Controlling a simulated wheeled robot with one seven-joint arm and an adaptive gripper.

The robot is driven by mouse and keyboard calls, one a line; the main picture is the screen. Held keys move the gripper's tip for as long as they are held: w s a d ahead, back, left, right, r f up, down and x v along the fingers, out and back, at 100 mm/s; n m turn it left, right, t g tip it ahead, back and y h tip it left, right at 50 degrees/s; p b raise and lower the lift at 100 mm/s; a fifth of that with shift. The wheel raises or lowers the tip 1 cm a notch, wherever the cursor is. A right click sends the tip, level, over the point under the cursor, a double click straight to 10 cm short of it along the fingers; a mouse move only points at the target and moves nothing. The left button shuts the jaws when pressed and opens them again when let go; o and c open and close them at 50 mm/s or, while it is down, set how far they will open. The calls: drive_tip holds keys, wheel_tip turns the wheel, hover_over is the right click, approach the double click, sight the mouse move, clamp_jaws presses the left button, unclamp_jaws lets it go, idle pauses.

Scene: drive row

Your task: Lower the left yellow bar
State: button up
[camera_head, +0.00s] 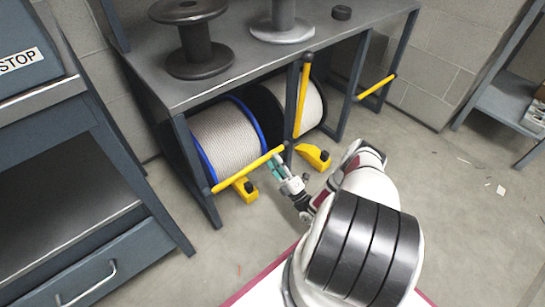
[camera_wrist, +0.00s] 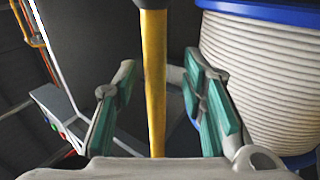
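The left yellow bar (camera_head: 248,168) lies nearly level, slanting across the front of the blue-rimmed cable spool (camera_head: 223,137) under the bench. Its right end, with a dark tip, is beside my gripper (camera_head: 278,168). In the wrist view the yellow bar (camera_wrist: 154,80) runs between the teal-padded fingers of my gripper (camera_wrist: 160,100), with a gap on each side. My gripper is open and holds nothing. The dark tip of the bar is at the top of that view. A second yellow bar (camera_head: 303,98) stands upright in the middle, and a third (camera_head: 376,87) slants at the right.
The bench (camera_head: 230,75) above carries empty reels and a small black ring. Yellow floor blocks (camera_head: 246,188) and (camera_head: 314,157) sit below the spools. In the wrist view the spool (camera_wrist: 255,75) is close on the right. A grey cabinet stands left; open floor lies right.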

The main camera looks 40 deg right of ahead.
drive_tip(key=s, duration=1.2)
drive_tip(key=shift+s+d+f, duration=0.15)
drive_tip(key=shift+s+d, duration=0.1)
drive_tip(key=shift+s, duration=0.1)
